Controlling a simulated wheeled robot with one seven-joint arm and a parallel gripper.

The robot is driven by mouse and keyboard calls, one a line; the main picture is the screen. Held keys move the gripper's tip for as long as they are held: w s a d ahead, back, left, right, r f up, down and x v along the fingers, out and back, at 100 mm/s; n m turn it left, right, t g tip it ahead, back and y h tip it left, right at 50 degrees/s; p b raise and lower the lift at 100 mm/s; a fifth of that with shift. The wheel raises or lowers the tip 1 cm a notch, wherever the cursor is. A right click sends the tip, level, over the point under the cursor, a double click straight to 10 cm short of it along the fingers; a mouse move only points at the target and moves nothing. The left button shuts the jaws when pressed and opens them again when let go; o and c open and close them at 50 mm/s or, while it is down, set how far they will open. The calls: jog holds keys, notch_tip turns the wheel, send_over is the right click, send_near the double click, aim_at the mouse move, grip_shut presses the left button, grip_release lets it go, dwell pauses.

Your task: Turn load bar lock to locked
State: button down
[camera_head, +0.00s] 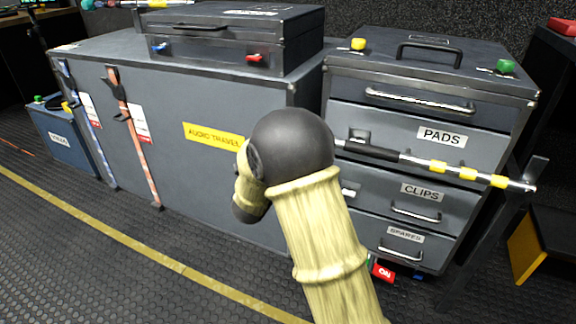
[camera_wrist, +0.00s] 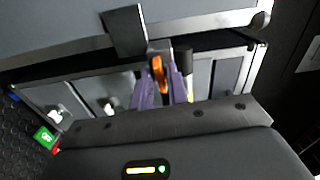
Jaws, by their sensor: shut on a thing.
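In the head view the load bar (camera_head: 415,159) crosses the front of the drawer cabinet, silver with yellow bands and a black sleeve. Its left part is hidden behind my arm. In the wrist view my gripper (camera_wrist: 160,88) has two purple fingers closed around a small orange piece (camera_wrist: 157,70), which looks like the lock's lever. A dark block (camera_wrist: 125,32) is just beyond it on the left. The head view does not show my gripper, as my arm covers it. The lock's marking and exact angle cannot be read.
The drawer cabinet (camera_head: 430,112) has drawers labelled PADS, CLIPS and SPARES. A large grey case (camera_head: 215,100) stands left of it, with a smaller case (camera_head: 235,38) on top. A red ON tag (camera_head: 383,272) shows low by the cabinet. The floor at front left is clear.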

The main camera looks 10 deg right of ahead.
jog(key=shift+f+m+b, duration=0.1)
jog(key=shift+m+b, duration=0.25)
jog(key=shift+m, duration=0.15)
jog(key=c, duration=1.6)
grip_release()
jog(key=shift+o, duration=0.2)
jog(key=shift+s+a, duration=0.1)
jog(key=shift+s, duration=0.05)
jog(key=p+v, duration=0.5)
jog(key=v, duration=1.2)
jog(key=shift+p, duration=0.35)
